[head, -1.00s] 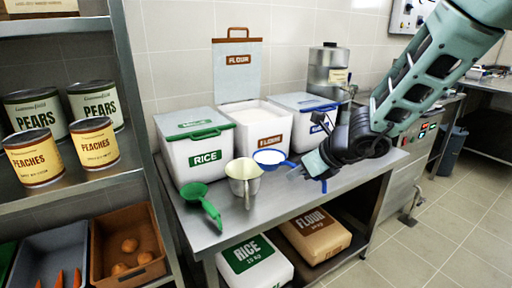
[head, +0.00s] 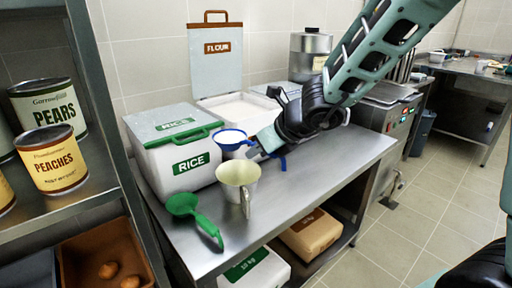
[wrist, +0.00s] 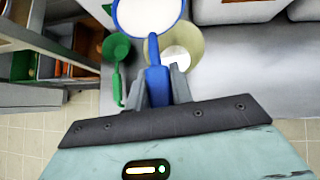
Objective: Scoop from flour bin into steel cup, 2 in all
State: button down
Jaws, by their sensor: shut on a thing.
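My gripper (head: 268,148) is shut on the blue scoop (head: 232,138), whose bowl is heaped with white flour. In the wrist view the scoop's blue handle (wrist: 157,85) lies between the fingers and its bowl is held level. The steel cup (head: 238,178) stands upright on the table. In the wrist view it shows below the scoop, partly hidden by it, with a pale white patch (wrist: 175,57) inside. The flour bin (head: 210,110) stands open behind, its lid (head: 215,62) raised and white flour inside; my arm and the scoop hide part of it.
The rice bin (head: 172,165) stands closed at the left of the steel table (head: 300,190). A green scoop (head: 195,212) lies left of the cup. A shelf with cans (head: 52,160) is at far left. The right part of the table is clear.

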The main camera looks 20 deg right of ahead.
notch_tip(320, 180, down, 4)
jog(key=shift+r+b, duration=0.15)
jog(key=shift+b, duration=0.6)
jog(key=y+p, duration=0.1)
jog(key=p, duration=0.3)
jog(key=r+m+g+y+p, duration=0.1)
jog(key=y+p, duration=0.1)
jog(key=p, duration=0.2)
jog(key=m+y+p, duration=0.1)
jog(key=p, duration=0.3)
jog(key=shift+w+d+r+g+p, duration=0.1)
jog(key=shift+d+r+g+p, duration=0.2)
jog(key=shift+g+p, duration=0.1)
jog(key=shift+w+d+m+y+p, duration=0.1)
jog(key=shift+m+y+p, duration=0.45)
jog(key=shift+p, duration=0.5)
jog(key=shift+w+d+f+m+y+p, duration=0.2)
jog(key=shift+w+d+m+y+p, duration=0.35)
jog(key=shift+m+y, duration=1)
jog(key=shift+w+d+f+m+y+p, duration=0.15)
jog(key=shift+d+m+y+p, duration=0.15)
jog(key=shift+d+m+y, duration=0.9)
jog(key=shift+w+d+f+m+y+p, duration=0.2)
jog(key=shift+w+d+m+y+p, duration=0.2)
jog(key=shift+m+y, duration=1.45)
jog(key=shift+a+n+y, duration=0.1)
jog(key=shift+n+y, duration=0.25)
jog(key=shift+n, duration=0.2)
